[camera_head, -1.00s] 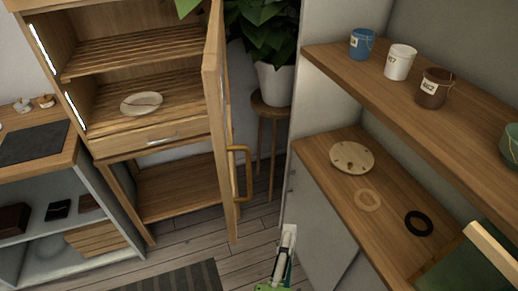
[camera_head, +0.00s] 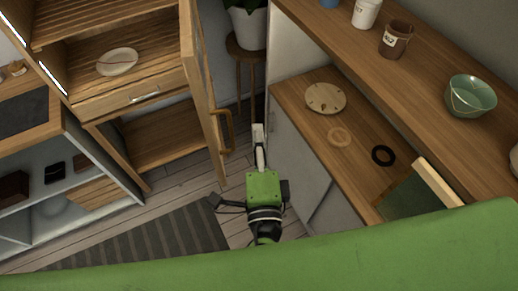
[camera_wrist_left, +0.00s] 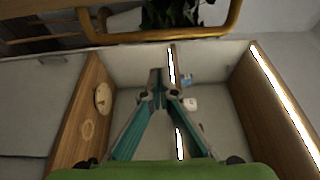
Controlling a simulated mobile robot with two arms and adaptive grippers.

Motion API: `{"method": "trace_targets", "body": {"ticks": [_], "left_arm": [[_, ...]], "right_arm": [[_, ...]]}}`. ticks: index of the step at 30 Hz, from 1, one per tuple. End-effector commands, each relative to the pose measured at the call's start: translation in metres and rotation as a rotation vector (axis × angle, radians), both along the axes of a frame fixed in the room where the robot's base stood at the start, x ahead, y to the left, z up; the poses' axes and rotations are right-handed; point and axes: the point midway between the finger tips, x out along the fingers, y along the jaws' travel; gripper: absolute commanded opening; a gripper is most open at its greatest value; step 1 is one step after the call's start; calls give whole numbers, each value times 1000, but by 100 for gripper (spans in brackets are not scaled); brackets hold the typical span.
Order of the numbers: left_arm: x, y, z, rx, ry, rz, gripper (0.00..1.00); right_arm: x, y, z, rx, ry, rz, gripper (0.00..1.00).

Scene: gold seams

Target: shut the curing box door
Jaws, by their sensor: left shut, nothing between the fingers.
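The wooden curing box (camera_head: 84,108) stands at the left with slatted shelves. Its door (camera_head: 204,110) is swung wide open and seen nearly edge-on. The door's looped wooden handle (camera_head: 227,132) faces right; in the left wrist view the handle (camera_wrist_left: 170,36) crosses the top. My left gripper (camera_head: 258,134) is a little right of the handle, apart from it in the head view. In the left wrist view its fingers (camera_wrist_left: 157,78) meet at the tips, shut and empty, just below the handle. My right gripper is not in view.
A plate (camera_head: 117,62) lies on the box's shelf. A plant stool (camera_head: 246,48) stands behind the door. A wooden counter (camera_head: 293,87) and a shelf with pots (camera_head: 396,38) lie right of my gripper. A striped mat (camera_head: 150,240) covers floor in front.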

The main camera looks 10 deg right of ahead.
Motion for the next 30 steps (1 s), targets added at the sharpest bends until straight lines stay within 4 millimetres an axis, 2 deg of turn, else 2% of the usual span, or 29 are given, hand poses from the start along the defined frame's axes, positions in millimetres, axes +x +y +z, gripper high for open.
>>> {"method": "trace_targets", "body": {"ticks": [1,3,9,25,30], "left_arm": [[10,-1,4,0,-2,1,0],[3,14,1,3,2,0,0],[-3,34,0,1,1,-1,0],[-5,40,-1,0,1,-5,0],[-8,49,0,2,0,-33,0]], "right_arm": [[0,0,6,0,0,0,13],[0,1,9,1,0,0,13],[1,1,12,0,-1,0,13],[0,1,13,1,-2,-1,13],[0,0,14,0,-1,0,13]]}}
